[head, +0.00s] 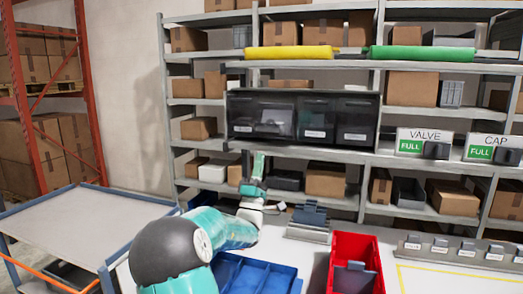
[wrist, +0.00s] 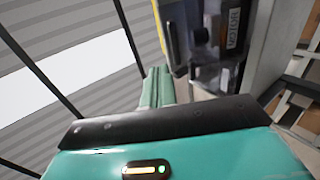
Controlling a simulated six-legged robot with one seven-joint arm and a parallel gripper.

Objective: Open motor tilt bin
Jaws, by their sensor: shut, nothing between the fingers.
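A dark tilt-bin unit (head: 302,118) with three see-through fronts sits on the shelf rack, its small white labels unreadable in the head view. The fronts look upright and closed. In the wrist view, a dark bin front (wrist: 190,45) with a white label (wrist: 235,28) that seems to read MOTOR is close beyond my fingers. My gripper (head: 259,158) is below the left bin in the head view, pointing up. Its teal fingers (wrist: 155,88) are together and empty in the wrist view. They appear just beside the bin's edge; contact cannot be told.
Shelves with cartons surround the unit. A blue tray (head: 252,277), a red bin (head: 355,247) and a grey stand (head: 308,222) are on the worktop. VALVE (head: 425,142) and CAP (head: 493,148) dispensers are at right. A grey cart (head: 85,225) stands at left.

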